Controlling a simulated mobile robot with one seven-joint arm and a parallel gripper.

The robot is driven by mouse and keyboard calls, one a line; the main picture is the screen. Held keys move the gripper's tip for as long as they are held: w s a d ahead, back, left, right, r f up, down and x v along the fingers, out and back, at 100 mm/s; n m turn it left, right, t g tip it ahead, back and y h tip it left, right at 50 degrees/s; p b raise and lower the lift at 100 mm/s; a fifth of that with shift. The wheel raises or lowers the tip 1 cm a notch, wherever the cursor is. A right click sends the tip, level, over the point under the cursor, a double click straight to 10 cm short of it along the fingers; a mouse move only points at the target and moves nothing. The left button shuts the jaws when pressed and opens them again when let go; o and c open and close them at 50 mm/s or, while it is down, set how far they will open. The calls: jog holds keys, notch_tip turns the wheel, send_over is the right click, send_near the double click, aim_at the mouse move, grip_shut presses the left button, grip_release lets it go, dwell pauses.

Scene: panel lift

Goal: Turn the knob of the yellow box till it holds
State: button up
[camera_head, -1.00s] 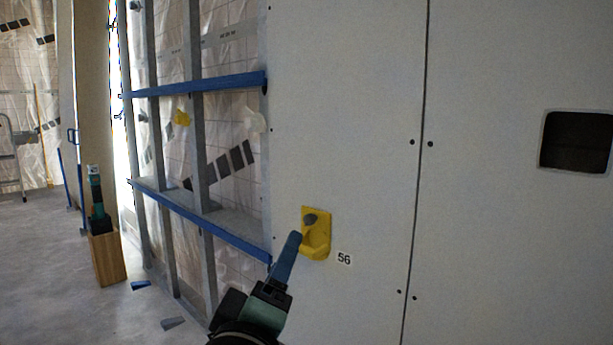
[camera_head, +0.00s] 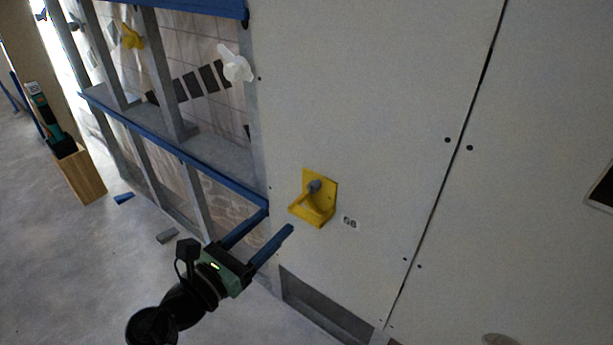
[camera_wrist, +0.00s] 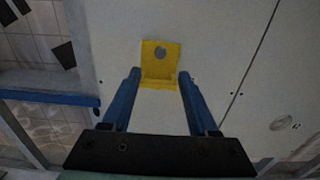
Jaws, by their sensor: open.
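The yellow box (camera_head: 318,207) is fixed to the pale wall panel, beside a small number label (camera_head: 349,223). Its grey knob (camera_head: 314,186) sticks out from its upper part. In the wrist view the yellow box (camera_wrist: 158,77) lies ahead, between the fingertips in the picture, with the grey knob (camera_wrist: 160,52) above them. My gripper (camera_head: 268,229) is open and empty, with two blue fingers, below and left of the box in the head view. It appears apart from the knob; the wrist view (camera_wrist: 158,75) shows nothing held.
A blue rail (camera_head: 180,153) crosses the metal stud frame left of the panel. A wooden box (camera_head: 79,175) with a green and black tool stands on the floor at left. Small offcuts (camera_head: 167,236) lie on the floor. A dark opening (camera_head: 325,306) is low in the panel.

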aim_at(311, 189)
jog(key=b+x, duration=0.4)
jog(key=x, duration=0.8)
jog(key=shift+s, duration=0.1)
grip_shut()
